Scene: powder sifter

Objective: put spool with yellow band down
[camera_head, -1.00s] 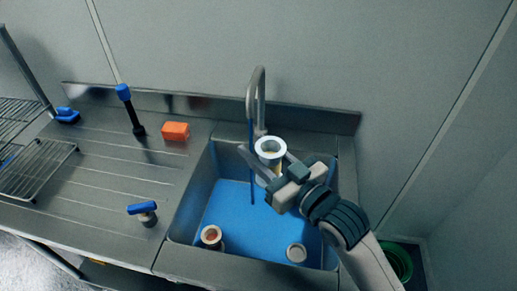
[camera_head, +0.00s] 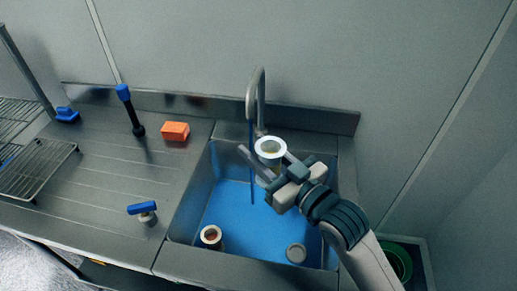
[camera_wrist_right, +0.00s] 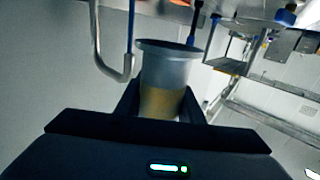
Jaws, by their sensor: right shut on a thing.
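The spool with the yellow band (camera_head: 270,148) is a pale cylinder with a white ring-shaped top. It is held above the back of the blue-floored sink (camera_head: 231,205), near the faucet. My right gripper (camera_head: 268,174) is shut on it. In the right wrist view, the spool (camera_wrist_right: 165,66) stands between the two fingers, with its yellow band (camera_wrist_right: 160,102) low on its body near the fingertips. The spool's far end is partly hidden by the gripper in the head view. My left gripper is not in view.
A faucet (camera_head: 257,95) rises just behind the spool. Two other spools stand in the sink, front left (camera_head: 211,237) and front right (camera_head: 296,253). The left drainboard holds an orange sponge (camera_head: 175,131), a blue-handled brush (camera_head: 124,92) and a blue-topped tool (camera_head: 142,209); its middle is clear.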

